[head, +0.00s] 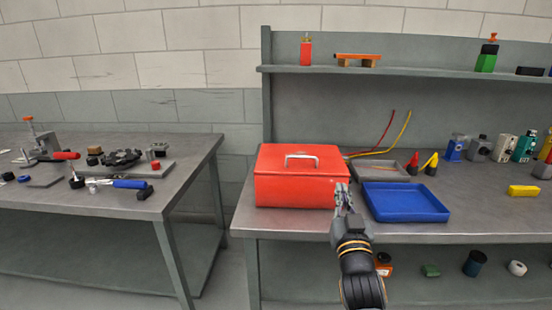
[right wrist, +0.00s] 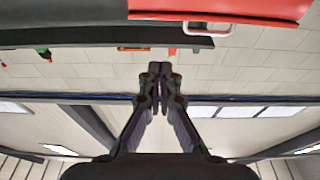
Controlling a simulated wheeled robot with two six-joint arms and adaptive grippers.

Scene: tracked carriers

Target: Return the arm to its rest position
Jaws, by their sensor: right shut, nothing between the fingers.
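My right gripper (head: 344,195) is up in front of the right workbench, seen in the head view over the gap between a red toolbox and a blue tray. Its fingers are shut and empty. In the right wrist view the gripper (right wrist: 156,75) also shows with its fingertips together and nothing between them. The arm below it comes in from the bottom of the head view. My left gripper is not in the head view.
The red toolbox (head: 297,180) stands closed near the bench's front edge, with the blue tray (head: 436,216) to its right. A grey tray (head: 366,170) lies behind. Tools cover the left bench (head: 110,203). Floor shows between the benches. A shelf (head: 400,71) runs above.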

